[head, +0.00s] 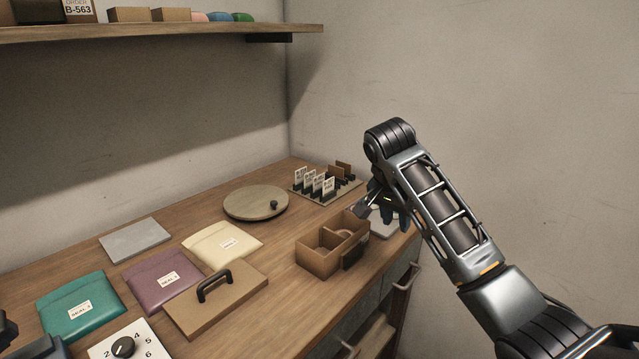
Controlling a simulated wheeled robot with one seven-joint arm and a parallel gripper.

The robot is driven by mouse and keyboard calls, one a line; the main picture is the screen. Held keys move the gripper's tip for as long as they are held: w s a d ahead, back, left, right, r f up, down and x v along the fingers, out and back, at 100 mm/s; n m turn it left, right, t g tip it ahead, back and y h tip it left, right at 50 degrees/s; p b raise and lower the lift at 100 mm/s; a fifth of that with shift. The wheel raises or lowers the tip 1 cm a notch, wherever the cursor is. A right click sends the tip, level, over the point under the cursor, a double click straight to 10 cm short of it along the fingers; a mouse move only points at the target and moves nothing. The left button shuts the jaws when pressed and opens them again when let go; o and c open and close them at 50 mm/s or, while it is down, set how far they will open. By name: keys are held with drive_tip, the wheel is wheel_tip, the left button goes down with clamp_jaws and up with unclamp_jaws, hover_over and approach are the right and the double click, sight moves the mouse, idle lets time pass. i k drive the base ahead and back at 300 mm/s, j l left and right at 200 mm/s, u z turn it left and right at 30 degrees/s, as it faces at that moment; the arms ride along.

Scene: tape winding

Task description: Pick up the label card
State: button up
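Several white label cards (313,181) with dark print stand upright in dark holders on a flat rack (346,192) at the back right of the table. I cannot tell which one is the task's card. My gripper (362,209) hangs at the end of my arm, to the right of and nearer than the rack, above the right side of the table. It appears apart from the cards. Its fingers are small and partly hidden, so their opening and anything between them cannot be made out.
A divided brown box (318,262) stands below my gripper; a pale grey item (384,226) lies behind it. A round wooden turntable (247,204) sits left of the rack. Teal (60,312), purple (150,290) and cream (208,252) pouches and a handled board (240,300) fill the left.

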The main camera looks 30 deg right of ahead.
sight(329, 185)
drive_tip(key=i, duration=1.05)
